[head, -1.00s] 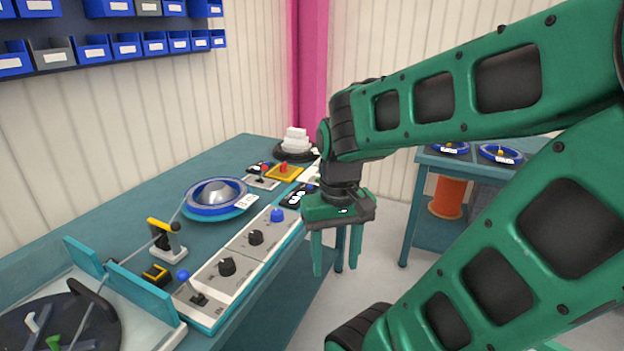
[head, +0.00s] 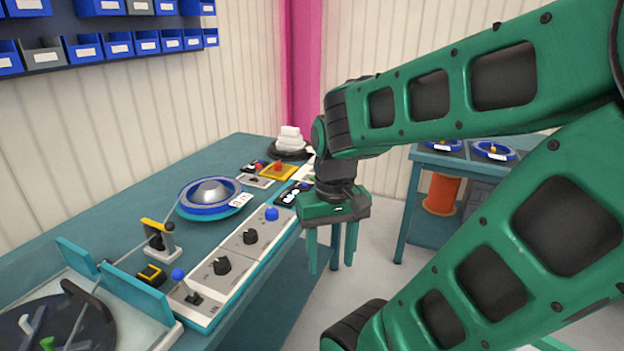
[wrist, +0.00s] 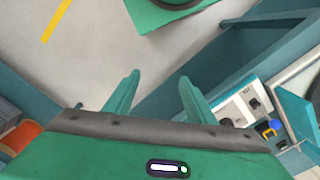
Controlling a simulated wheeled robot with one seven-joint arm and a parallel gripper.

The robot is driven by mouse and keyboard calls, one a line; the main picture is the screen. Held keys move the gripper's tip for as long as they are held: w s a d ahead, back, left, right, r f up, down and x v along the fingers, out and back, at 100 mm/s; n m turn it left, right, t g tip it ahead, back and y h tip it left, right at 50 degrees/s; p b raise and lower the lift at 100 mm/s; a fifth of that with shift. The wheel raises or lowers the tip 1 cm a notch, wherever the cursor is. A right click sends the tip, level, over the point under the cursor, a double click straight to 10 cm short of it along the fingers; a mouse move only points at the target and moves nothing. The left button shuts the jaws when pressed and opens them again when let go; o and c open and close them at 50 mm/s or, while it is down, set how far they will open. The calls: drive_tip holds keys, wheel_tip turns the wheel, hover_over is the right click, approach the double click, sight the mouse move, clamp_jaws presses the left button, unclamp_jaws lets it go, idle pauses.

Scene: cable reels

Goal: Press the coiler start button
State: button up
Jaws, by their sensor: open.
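A long control panel (head: 233,262) lies along the front edge of the teal bench. It carries a blue button (head: 271,214), two black knobs (head: 250,236) and a blue-tipped lever (head: 178,275). Farther back, a red button (head: 278,166) sits on a yellow box. I cannot read which of these buttons is labelled as the coiler start. My gripper (head: 331,266) is open and empty, pointing down, to the right of the panel beyond the bench's front edge. In the wrist view, my gripper (wrist: 159,77) has bare floor between its fingers, with part of the panel at the right.
A blue-rimmed reel (head: 210,196) and a yellow-and-black guide (head: 158,238) stand on the bench. A dark turntable (head: 60,325) is at the lower left. A second bench with small reels and an orange spool (head: 441,194) stands at right. Floor between the benches is clear.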

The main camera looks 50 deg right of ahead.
clamp_jaws()
idle(1.5)
